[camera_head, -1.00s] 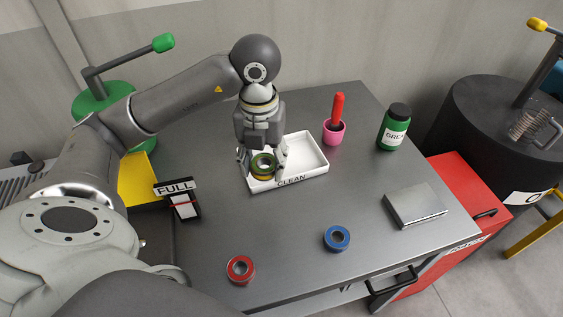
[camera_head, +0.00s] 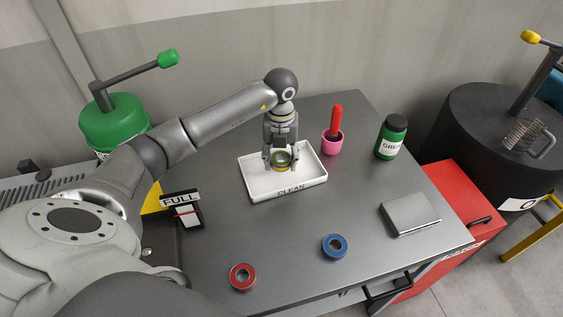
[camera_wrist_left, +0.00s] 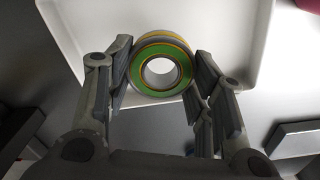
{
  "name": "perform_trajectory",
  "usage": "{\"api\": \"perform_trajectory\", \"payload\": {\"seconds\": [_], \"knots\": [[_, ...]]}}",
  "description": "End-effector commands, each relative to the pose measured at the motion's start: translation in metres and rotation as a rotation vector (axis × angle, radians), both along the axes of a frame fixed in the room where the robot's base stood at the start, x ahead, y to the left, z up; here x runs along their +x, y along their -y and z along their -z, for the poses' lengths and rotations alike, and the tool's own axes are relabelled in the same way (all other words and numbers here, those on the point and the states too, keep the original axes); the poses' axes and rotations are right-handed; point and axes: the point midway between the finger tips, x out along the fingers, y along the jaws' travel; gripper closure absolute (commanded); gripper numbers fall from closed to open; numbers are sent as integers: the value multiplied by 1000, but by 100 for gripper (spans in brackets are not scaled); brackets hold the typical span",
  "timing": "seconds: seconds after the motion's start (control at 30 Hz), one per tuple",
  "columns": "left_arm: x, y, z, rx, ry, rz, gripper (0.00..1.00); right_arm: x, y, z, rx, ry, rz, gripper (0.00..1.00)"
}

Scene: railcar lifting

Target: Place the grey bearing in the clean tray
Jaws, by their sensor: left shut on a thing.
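My left gripper (camera_head: 281,160) is shut on a bearing (camera_head: 281,167) over the middle of the white clean tray (camera_head: 257,187). The bearing has a green face and a yellow band, with grey metal between. In the left wrist view the bearing (camera_wrist_left: 160,49) sits between the two fingers, its face towards the camera, and the white tray (camera_wrist_left: 235,30) lies behind it. I cannot tell whether the bearing touches the tray floor. No plain grey bearing shows. My right gripper is out of view.
A red bearing (camera_head: 242,277) and a blue bearing (camera_head: 335,246) lie near the table's front. A pink cup (camera_head: 332,147) with a red-handled tool, a green grease bottle (camera_head: 391,138) and a metal box (camera_head: 410,214) stand to the right. A FULL sign (camera_head: 181,199) stands left.

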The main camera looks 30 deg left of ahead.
Motion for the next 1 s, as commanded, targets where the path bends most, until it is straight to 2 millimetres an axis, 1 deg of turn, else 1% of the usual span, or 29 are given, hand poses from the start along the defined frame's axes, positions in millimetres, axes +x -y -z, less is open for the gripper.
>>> {"api": "perform_trajectory", "payload": {"seconds": [0.17, 0.2, 0.23, 0.3, 0.4, 0.63, 0.77, 0.8, 0.93, 1.0], "knots": [[8, -2, 11, 0, -2, 0, 83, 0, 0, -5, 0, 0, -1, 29], [6, -2, 16, 0, -4, 0, 83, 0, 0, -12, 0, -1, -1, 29], [6, -2, 20, 0, -4, 0, 83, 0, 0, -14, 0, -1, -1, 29], [6, -1, 30, -1, -3, 0, 83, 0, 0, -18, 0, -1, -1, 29], [7, -2, 38, 0, 0, 1, 83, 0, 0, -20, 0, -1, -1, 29], [7, -2, 40, 0, 2, 1, 83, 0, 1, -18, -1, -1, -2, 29], [7, -2, 44, 1, 1, 1, 83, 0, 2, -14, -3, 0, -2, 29], [7, -2, 43, 1, 0, 1, 46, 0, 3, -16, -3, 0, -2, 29], [7, -2, 43, 1, -1, 1, 29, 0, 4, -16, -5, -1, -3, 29], [7, -2, 42, 1, -1, 1, 29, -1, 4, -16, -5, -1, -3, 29]]}}
